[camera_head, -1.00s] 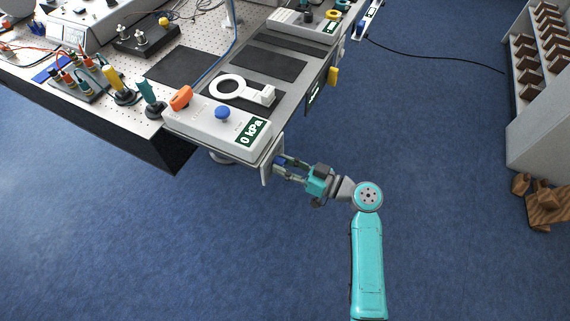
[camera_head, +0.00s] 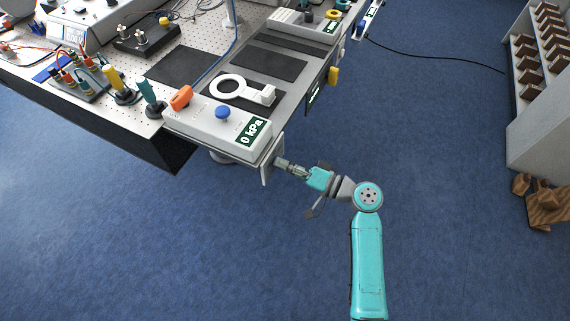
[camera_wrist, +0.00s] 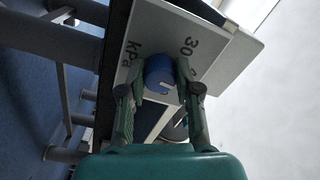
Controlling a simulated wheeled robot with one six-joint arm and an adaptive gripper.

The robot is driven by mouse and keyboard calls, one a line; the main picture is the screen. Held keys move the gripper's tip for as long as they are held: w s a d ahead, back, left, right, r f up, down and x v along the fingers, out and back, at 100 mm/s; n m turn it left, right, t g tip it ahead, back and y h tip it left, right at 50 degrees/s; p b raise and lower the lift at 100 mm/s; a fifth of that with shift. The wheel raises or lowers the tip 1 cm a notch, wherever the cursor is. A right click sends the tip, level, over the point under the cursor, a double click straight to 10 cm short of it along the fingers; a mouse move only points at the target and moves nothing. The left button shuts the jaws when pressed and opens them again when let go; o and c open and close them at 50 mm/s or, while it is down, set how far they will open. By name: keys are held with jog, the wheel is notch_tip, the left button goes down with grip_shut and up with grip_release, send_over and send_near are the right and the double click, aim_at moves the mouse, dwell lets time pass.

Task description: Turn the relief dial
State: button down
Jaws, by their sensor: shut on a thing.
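The relief dial (camera_wrist: 158,74) is a blue round knob with a pale mark on its face. In the wrist view it sits on a light plate (camera_wrist: 146,29) printed with "30" and "kPa". My gripper (camera_wrist: 155,88) is shut on the dial, one finger at each side of it. In the head view my gripper (camera_head: 281,163) reaches the plate (camera_head: 267,168) at the table's near right corner, and its fingers hide the dial there. A white box with a "0 kPa" display (camera_head: 252,131) stands on the table above the plate.
A yellow piece (camera_head: 333,76) juts from the table's right side. Open blue floor (camera_head: 430,150) lies right of the table.

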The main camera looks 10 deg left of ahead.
jog(key=m, duration=1)
jog(key=shift+m, duration=0.3)
dwell(0.4)
jog(key=c, duration=0.8)
grip_release()
jog(key=shift+d, duration=0.1)
jog(key=v, duration=1.1)
jog(key=shift+s+d, duration=0.15)
jog(key=shift+d, duration=0.25)
jog(key=shift+r, duration=0.1)
